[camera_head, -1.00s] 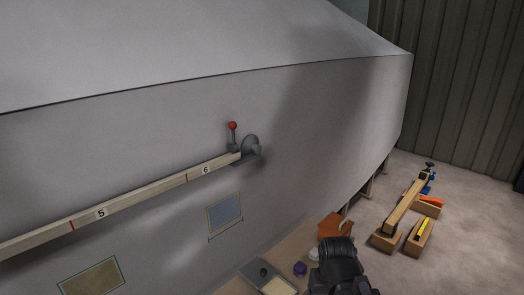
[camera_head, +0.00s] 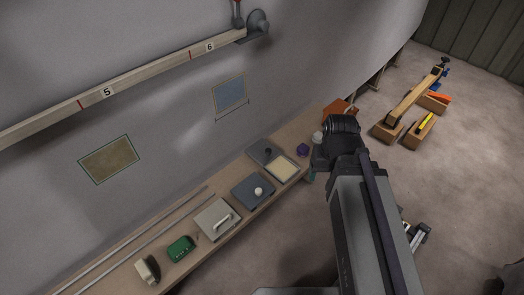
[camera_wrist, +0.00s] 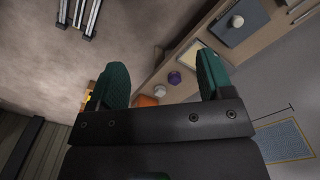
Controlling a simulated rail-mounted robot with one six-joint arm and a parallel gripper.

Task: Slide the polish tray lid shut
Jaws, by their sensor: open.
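The polish tray appears to be the one with a cream-coloured inside (camera_head: 283,169) on the bench along the hull. Its grey lid (camera_head: 262,151) with a dark knob sits toward the hull side, leaving the cream part uncovered. In the wrist view part of the cream surface (camera_wrist: 190,57) shows beside the right finger, which hides some of it. My gripper (camera_wrist: 162,78) has two teal fingers spread apart with nothing between them. In the head view only a bit of teal shows beside my black wrist, right of the tray; the fingertips are mostly hidden.
A dark panel with a white knob (camera_head: 252,191), a pale plate with a handle (camera_head: 216,221), a green block (camera_head: 181,249) and a brush-like item (camera_head: 147,270) line the bench. A purple piece (camera_head: 303,149) and orange box (camera_head: 338,110) lie beyond.

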